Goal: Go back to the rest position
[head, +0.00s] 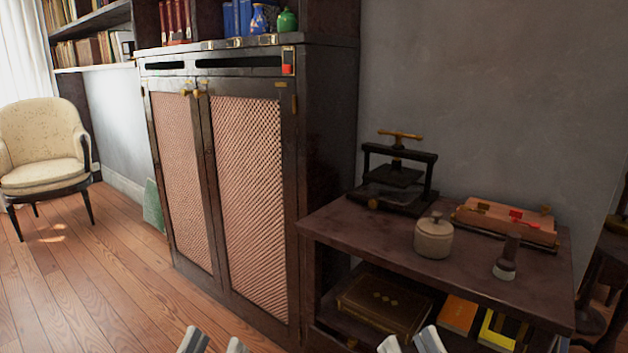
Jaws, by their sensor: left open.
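My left gripper (214,344) shows at the bottom edge of the head view, left of the middle. Its two grey fingertips are apart with nothing between them, over the wooden floor in front of the cabinet. My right gripper (410,344) shows at the bottom edge, right of the middle. Its fingertips are also apart, and I see nothing held between them. It appears in front of the low side table (345,235). The rest of both grippers and both arms are below the frame.
A dark cabinet (328,150) with mesh doors stands ahead, with a blue vase (259,20) and green vase (287,21) on top. The side table holds a press (397,180), lidded pot (434,238) and wooden box (500,215). An armchair (42,140) stands left. Floor (95,270) at left is clear.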

